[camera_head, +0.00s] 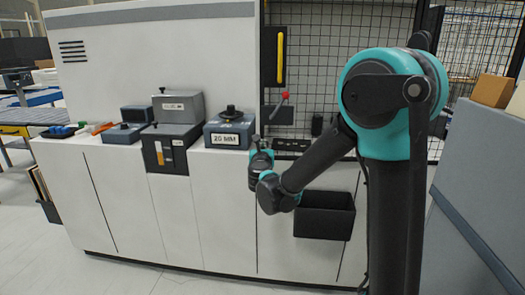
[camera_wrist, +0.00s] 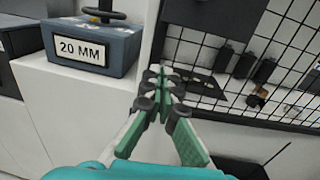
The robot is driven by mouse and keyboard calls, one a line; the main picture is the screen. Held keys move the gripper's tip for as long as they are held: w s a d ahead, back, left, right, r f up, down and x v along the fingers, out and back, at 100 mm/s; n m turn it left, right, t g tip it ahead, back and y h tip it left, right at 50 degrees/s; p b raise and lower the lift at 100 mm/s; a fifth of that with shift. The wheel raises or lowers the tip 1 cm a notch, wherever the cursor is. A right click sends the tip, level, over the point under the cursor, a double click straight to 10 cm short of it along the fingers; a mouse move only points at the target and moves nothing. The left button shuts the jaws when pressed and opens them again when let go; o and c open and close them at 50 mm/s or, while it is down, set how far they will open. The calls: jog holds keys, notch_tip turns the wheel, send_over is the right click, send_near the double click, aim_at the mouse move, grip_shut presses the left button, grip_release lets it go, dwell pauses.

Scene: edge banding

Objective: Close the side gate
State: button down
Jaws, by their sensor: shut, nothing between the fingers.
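A black wire-mesh panel (camera_head: 335,50) stands behind the bench-like machine, and it also shows in the wrist view (camera_wrist: 293,38). It looks like the side gate, but I cannot tell for certain, nor whether it is open. A long yellow handle (camera_head: 280,57) stands upright on a black plate at its left side. My gripper (camera_head: 258,143) is in front of the machine's top edge, right of the 20 MM block and below the handle. In the wrist view my gripper (camera_wrist: 162,78) has its green fingers drawn together, with nothing seen between them.
The grey 20 MM block (camera_head: 229,130) sits just left of my gripper. A red-knobbed lever (camera_head: 284,97) rises behind it. A black bin (camera_head: 325,214) hangs on the machine's front. A grey panel (camera_head: 480,180) stands at right. The floor at lower left is clear.

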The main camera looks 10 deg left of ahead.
aim_at(263, 137)
jog(key=w, duration=0.4)
jog(key=shift+w+a, duration=0.15)
jog(key=shift+w, duration=0.25)
jog(key=shift+m+h, duration=0.6)
jog(key=shift+h, duration=0.3)
jog(key=w, duration=0.5)
jog(key=shift+w+a, duration=0.15)
jog(key=shift+w, duration=0.25)
jog(key=shift+w+r+h, duration=0.25)
jog(key=shift+w+h, duration=0.05)
jog(key=shift+w, duration=0.3)
jog(key=shift+w+f, duration=0.1)
jog(key=shift+w, duration=0.05)
